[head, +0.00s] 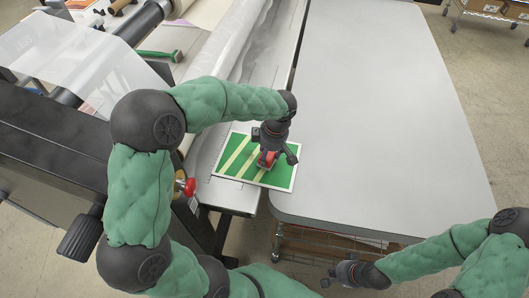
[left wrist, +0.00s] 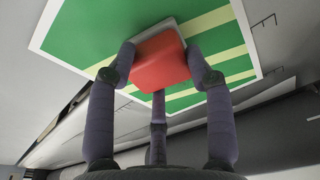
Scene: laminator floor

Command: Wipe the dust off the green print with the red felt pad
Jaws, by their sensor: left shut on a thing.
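The green print (head: 237,160) with pale yellow diagonal stripes and a white border lies flat on the laminator's bed, beside the grey table. In the left wrist view the print (left wrist: 88,28) fills the upper part. My left gripper (head: 272,157) is over the print's right part, shut on the red felt pad (head: 266,160). In the left wrist view the red pad (left wrist: 159,60) sits between the fingers, with a pale face toward the print; whether it touches cannot be told. No dust can be made out. My right gripper (head: 335,277) is low, off the table's front edge; its fingers are unclear.
The wide grey table (head: 380,120) to the right is bare. The laminator's rollers and clear film (head: 228,45) are behind the print. A red knob (head: 188,187) is left of it, and a green-handled tool (head: 158,55) lies further back.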

